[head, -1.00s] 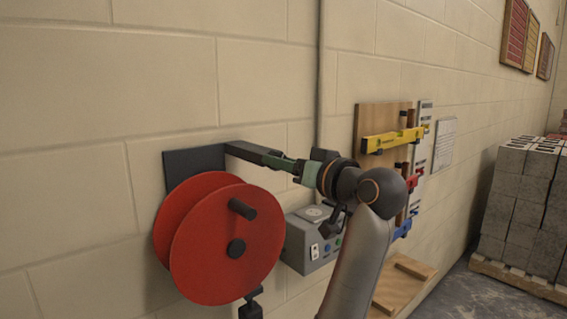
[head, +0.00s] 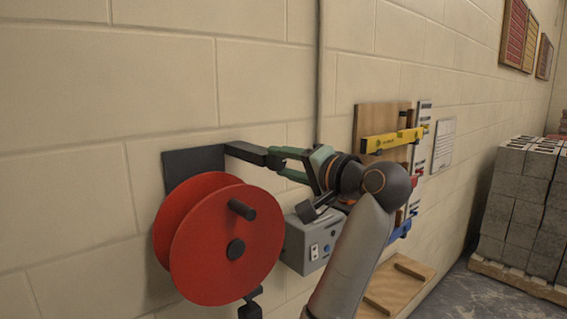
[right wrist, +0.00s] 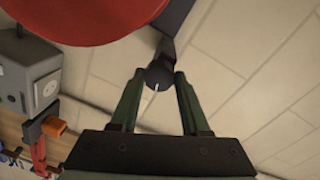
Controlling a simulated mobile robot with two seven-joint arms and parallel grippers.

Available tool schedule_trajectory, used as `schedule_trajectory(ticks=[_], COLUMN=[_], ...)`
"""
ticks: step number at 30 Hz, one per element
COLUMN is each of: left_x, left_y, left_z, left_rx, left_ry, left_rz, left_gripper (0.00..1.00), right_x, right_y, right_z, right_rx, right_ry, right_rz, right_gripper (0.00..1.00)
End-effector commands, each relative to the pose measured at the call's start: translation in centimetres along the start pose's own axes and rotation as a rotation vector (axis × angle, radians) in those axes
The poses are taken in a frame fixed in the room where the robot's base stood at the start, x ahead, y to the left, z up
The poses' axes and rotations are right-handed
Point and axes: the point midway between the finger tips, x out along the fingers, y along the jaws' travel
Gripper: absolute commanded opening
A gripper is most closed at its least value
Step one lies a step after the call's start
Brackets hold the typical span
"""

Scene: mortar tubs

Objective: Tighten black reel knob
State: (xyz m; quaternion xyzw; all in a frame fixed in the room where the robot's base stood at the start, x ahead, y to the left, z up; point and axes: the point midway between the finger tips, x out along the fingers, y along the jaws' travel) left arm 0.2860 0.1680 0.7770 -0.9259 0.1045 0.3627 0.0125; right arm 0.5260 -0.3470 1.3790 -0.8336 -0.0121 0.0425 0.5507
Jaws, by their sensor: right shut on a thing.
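The black reel knob (right wrist: 158,77) is a dark round cap with a white line across its face. In the right wrist view it sits between the two green fingertips of my right gripper (right wrist: 160,73). In the head view the knob (head: 273,158) is at the right end of the black arm above the red reel (head: 205,258). My right gripper (head: 282,161) comes to it from the right and is shut on it. The fingers partly cover the knob in the head view. My left gripper is not in view.
A crank handle (head: 242,209) sticks out of the reel's face. A grey control box (head: 311,246) is on the wall just below my right gripper. A board with a yellow level (head: 391,140) hangs further right. Grey blocks (head: 512,205) stand on a pallet at far right.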

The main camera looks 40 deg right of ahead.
Motion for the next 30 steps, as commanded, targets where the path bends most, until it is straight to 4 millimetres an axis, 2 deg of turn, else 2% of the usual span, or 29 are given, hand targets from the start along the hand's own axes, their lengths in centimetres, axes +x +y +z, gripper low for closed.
schedule_trajectory(ticks=[12, 28, 29, 30], left_x=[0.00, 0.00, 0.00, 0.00], left_y=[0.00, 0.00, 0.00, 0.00], left_z=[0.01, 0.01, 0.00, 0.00], left_rx=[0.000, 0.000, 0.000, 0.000], left_ry=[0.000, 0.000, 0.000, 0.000], left_rz=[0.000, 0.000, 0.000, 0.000], left_gripper=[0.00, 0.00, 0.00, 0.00], right_x=[-0.01, -0.02, -0.02, -0.02], right_y=[0.02, 0.05, 0.05, 0.05], right_z=[-0.09, -0.11, -0.11, -0.11], right_rx=[0.182, 0.205, 0.205, 0.205], right_ry=[-0.008, -0.009, -0.009, -0.009], right_rz=[-0.002, -0.002, -0.002, -0.002], right_gripper=[0.00, 0.00, 0.47, 0.52])
